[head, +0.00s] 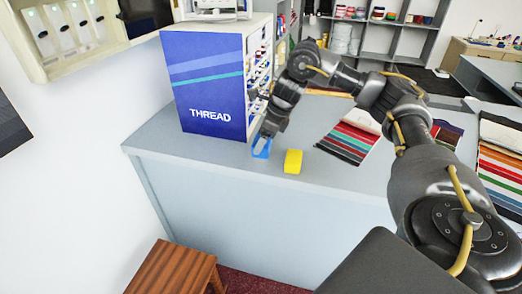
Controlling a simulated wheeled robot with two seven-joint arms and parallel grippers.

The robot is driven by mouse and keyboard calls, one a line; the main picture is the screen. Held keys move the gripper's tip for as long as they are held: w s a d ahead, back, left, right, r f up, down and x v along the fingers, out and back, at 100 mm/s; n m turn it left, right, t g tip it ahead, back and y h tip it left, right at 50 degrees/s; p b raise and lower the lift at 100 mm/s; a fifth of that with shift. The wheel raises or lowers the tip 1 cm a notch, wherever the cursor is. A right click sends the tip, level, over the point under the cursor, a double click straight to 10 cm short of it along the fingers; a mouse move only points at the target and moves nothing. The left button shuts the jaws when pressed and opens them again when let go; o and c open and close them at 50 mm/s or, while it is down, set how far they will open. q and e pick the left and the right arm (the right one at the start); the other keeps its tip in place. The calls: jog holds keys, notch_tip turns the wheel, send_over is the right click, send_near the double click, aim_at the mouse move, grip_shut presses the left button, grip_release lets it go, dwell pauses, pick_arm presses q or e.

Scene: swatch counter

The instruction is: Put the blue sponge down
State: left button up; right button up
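The blue sponge (262,152) is at the front of the grey counter (335,182), beside the blue thread cabinet. My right gripper (265,138) reaches in from the right and points down, with its fingers closed on the sponge. The fingers cover the sponge's upper part. I cannot tell whether the sponge's underside touches the counter. My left gripper is not in view.
A yellow block (293,161) stands just right of the sponge. The thread cabinet (210,85) rises close on the left. Fabric swatches (347,140) lie to the right, with more swatches (500,160) beyond. A wooden stool (172,268) stands below the counter.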

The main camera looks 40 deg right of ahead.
jog(key=w+d+f, duration=0.2)
jog(key=w+f, duration=0.1)
jog(key=w+d+f, duration=0.1)
jog(key=f, duration=0.1)
jog(key=shift+w+f+b, duration=0.15)
jog(key=shift+f+b, duration=0.1)
jog(key=shift+b, duration=0.15)
jog(key=shift+w+d+f+p, duration=0.1)
jog(key=shift+f+p, duration=0.35)
jog(key=shift+f, duration=0.2)
jog(key=shift+w+d+f+p, duration=0.1)
jog(key=shift+f+p, duration=0.3)
jog(key=shift+f, duration=0.45)
jog(key=shift+c, duration=0.3)
jog(key=shift+s+f, duration=0.1)
jog(key=shift+f, duration=0.15)
jog(key=o, duration=0.6)
jog(key=shift+a, duration=0.1)
jog(key=shift+c, duration=0.2)
jog(key=o, duration=0.4)
jog(key=shift+w+f, duration=0.1)
jog(key=shift+w, duration=0.1)
jog(key=shift+s, duration=0.1)
